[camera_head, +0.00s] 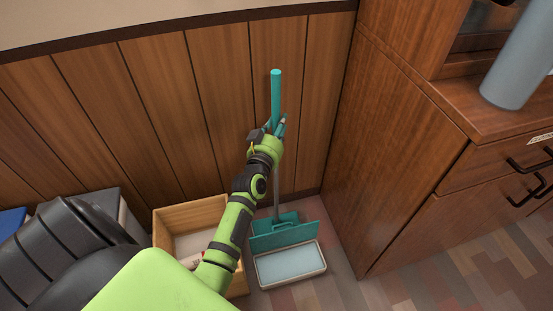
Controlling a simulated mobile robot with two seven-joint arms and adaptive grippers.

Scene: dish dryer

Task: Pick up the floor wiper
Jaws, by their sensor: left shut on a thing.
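The floor wiper (276,93) is upright, with a teal handle, a grey pole and a wide teal head (284,235) low down near the floor. My left gripper (279,127) is shut around the lower part of the teal handle. My left arm hides part of the pole. The head shows just behind a shallow tray; I cannot tell whether it touches the floor. My right gripper is not in view.
A shallow white tray (263,277) lies on the floor by the wiper head. A wooden box (184,215) stands left of it. A wooden cabinet (378,150) closes off the right side, and a panelled wall (170,95) stands behind. Patchwork floor (400,292) is clear at front right.

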